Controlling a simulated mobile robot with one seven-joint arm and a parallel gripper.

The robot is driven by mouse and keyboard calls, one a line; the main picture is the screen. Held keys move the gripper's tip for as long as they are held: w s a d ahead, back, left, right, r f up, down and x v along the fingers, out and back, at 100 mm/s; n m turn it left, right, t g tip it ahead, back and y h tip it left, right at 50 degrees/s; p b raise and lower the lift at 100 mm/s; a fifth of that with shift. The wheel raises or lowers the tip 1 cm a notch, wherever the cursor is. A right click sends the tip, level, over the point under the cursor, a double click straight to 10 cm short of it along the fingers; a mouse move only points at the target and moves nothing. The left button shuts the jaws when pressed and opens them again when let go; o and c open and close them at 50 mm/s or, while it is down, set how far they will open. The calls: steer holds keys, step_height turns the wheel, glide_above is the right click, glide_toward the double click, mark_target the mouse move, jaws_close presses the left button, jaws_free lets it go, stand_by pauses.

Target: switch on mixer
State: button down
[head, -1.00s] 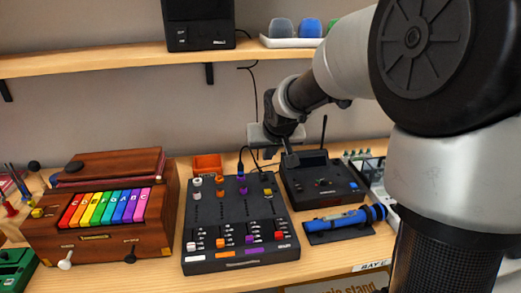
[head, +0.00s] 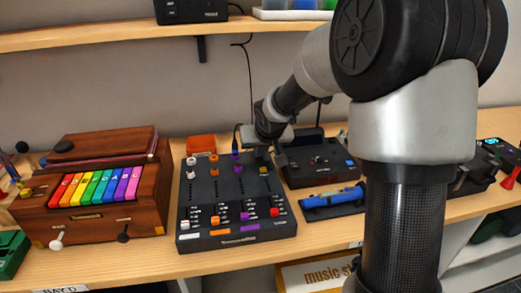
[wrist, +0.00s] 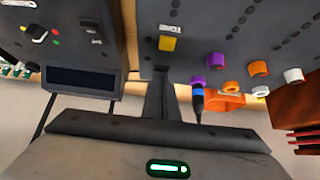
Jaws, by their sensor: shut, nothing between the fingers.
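The mixer (head: 237,188) is a black slab with coloured knobs and faders, and it stands on the bench in the middle of the head view. Its panel (wrist: 205,35) fills the upper middle of the wrist view. A yellow control (head: 264,170) sits at its back right corner and also shows in the wrist view (wrist: 168,43). My gripper (head: 263,156) is shut and empty, at the mixer's back right corner. In the wrist view its fingers (wrist: 158,98) point at the panel near the yellow control. I cannot tell whether they touch it.
A black device with an antenna (head: 318,158) stands close to the mixer's right. A blue cylinder (head: 335,197) lies in front of it. An orange box (head: 201,145) is behind the mixer, and a plug with a cable (wrist: 198,100) rises at its back edge. A wooden instrument (head: 95,205) stands left.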

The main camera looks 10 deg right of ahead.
steer(key=shift+s+f+b, duration=0.1)
steer(key=shift+f+b, duration=0.45)
steer(key=shift+f, duration=0.05)
steer(key=shift+s+r, duration=0.1)
steer(key=shift+r, duration=0.05)
steer(key=shift+r+p, duration=0.8)
steer(key=shift+r, duration=0.2)
steer(key=p+v, duration=0.4)
steer(key=v, duration=0.8)
steer(key=shift+s+p, duration=0.3)
steer(key=shift+s, duration=0.15)
steer(key=shift+r, duration=0.1)
